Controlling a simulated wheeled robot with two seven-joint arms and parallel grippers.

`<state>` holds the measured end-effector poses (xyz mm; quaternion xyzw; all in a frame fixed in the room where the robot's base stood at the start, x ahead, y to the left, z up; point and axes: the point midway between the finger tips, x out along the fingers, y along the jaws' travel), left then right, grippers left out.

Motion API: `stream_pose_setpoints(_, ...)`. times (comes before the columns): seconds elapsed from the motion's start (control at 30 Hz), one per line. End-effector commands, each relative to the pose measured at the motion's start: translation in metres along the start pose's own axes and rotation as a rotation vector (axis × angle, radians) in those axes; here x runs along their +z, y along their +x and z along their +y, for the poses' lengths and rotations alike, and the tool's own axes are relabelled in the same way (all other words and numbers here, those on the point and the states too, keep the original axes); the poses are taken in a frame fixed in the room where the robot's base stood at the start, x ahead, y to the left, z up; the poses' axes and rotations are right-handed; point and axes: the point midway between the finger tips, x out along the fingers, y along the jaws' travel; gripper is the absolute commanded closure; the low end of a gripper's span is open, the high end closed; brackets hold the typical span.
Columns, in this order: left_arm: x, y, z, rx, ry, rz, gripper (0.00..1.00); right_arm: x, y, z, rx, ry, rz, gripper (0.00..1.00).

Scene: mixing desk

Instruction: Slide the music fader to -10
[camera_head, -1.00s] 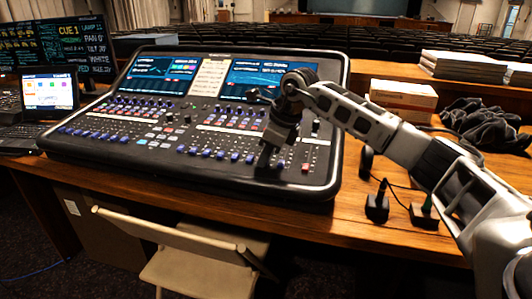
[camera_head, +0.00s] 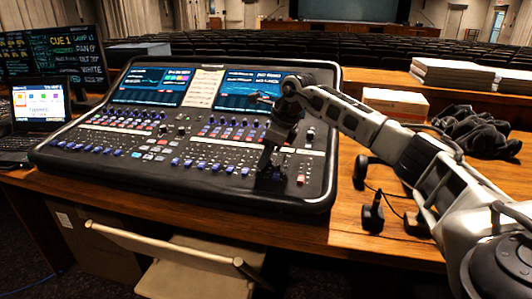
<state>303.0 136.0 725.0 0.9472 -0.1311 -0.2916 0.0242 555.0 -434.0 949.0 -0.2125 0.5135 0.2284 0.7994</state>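The mixing desk (camera_head: 110,176) stands on the wooden table, with two lit screens at its back and a row of blue-capped faders along its front. A red-capped fader (camera_head: 301,179) sits at the right end of that row. My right gripper (camera_head: 266,168) points down over the right part of the desk, just left of the red cap. Its fingers are dark and small, so I cannot tell whether they are open or touch a fader. The fader labels are too small to read. My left gripper is not in view.
A laptop (camera_head: 40,103) and a dark cue monitor stand at the left. A white-orange box (camera_head: 397,103), dark cloth (camera_head: 474,132) and stacked papers (camera_head: 452,72) lie at the right. Black plugs (camera_head: 373,215) sit near the front edge. A folding chair (camera_head: 165,246) stands in front.

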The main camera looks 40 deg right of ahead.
Motion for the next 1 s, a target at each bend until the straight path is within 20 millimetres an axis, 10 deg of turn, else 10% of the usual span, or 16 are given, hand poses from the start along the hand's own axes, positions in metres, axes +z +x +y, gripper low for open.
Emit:
stream_pose_setpoints(0.27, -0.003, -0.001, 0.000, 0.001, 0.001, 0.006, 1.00, 0.001, -0.014, 0.000, -0.002, 0.000, -0.002, 0.56)
stream_pose_setpoints(1.0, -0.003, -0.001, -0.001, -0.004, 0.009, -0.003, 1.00, 0.000, -0.155, 0.000, 0.000, 0.000, -0.001, 0.56)
